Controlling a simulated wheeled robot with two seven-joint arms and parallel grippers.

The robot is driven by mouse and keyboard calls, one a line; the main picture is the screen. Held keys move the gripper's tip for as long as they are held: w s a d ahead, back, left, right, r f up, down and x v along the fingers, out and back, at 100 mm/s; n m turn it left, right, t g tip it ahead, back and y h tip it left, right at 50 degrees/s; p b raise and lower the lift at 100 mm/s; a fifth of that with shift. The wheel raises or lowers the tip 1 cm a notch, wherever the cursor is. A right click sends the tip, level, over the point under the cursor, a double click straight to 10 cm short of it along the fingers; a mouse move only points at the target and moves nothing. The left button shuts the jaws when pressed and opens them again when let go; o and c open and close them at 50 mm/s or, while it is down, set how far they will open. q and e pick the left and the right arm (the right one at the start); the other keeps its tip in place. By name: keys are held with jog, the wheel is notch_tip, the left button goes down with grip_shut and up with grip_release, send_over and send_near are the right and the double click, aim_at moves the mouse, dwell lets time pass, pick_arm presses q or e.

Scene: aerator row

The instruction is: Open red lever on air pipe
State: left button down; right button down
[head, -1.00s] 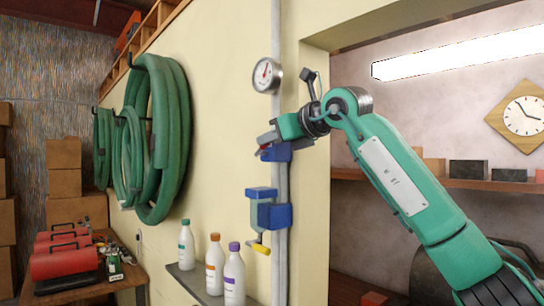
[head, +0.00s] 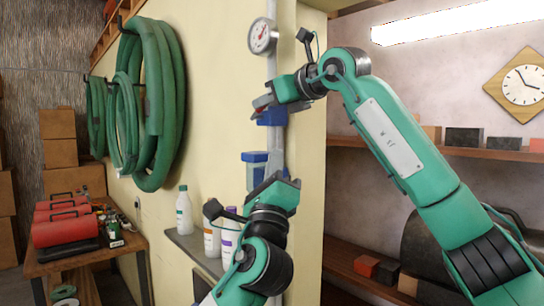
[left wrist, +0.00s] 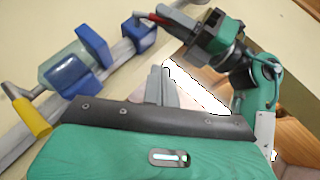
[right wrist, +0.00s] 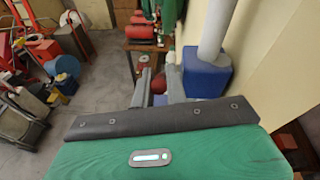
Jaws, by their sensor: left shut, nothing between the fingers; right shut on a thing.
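The grey air pipe (head: 272,68) runs up the cream wall. The red lever (left wrist: 152,17) sits by the upper blue valve body (head: 272,116); in the head view my right gripper mostly hides it. The lever's exact angle to the pipe cannot be told.
A gauge (head: 262,37) is above. Bottles (head: 184,214) stand on a shelf at left. Green hoses (head: 160,100) hang on the wall.

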jog(key=shift+r, duration=0.3)
pick_arm(q)
jog(key=x, duration=0.3)
jog(key=a+x, duration=0.1)
jog(key=x, duration=0.5)
jog(key=shift+w+a+r, duration=0.1)
jog(key=shift+a+r, duration=0.2)
jog(key=shift+r, duration=0.35)
jog(key=shift+w+a+r, duration=0.2)
jog(key=shift+a+r, duration=0.1)
jog(key=shift+r, duration=0.2)
jog(key=shift+w+a+r, duration=0.2)
jog(key=shift+a+r, duration=0.25)
jog(key=shift+r, duration=0.2)
pick_arm(e)
jog(key=shift+a+f, duration=0.1)
jog(key=shift+a, duration=0.05)
jog(key=c, duration=1.7)
grip_release()
pick_arm(q)
jog(key=shift+d, duration=0.2)
pick_arm(e)
jog(key=shift+d+f, duration=0.15)
jog(key=shift+d, duration=0.05)
